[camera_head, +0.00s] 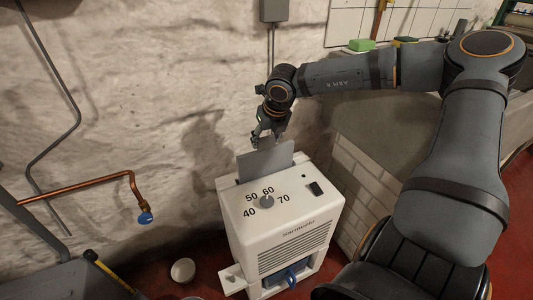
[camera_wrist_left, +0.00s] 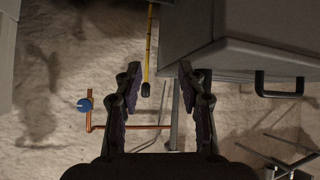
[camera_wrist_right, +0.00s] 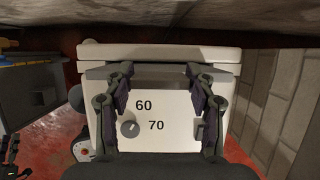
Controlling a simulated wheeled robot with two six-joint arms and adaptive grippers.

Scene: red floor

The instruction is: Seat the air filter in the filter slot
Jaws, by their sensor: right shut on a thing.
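The air filter (camera_head: 268,163) is a grey flat panel standing upright at the back of the top of a white dehumidifier (camera_head: 300,204). My right gripper (camera_head: 266,137) is above it, shut on its upper edge. The panel's lower edge meets the housing top; the filter slot is hidden, so I cannot tell how deep the filter sits. In the right wrist view the filter (camera_wrist_right: 160,75) shows as a grey band between the fingers, above the dial face. My left gripper (camera_wrist_left: 159,82) is open and empty in the left wrist view, and does not show in the head view.
A dial (camera_head: 266,201) with numbers and a dark display (camera_head: 315,188) are on the housing top. A copper pipe (camera_head: 90,184) with a blue knob (camera_head: 145,217) juts out at left. The stone wall is close behind; a low white brick wall (camera_head: 358,182) stands at right.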

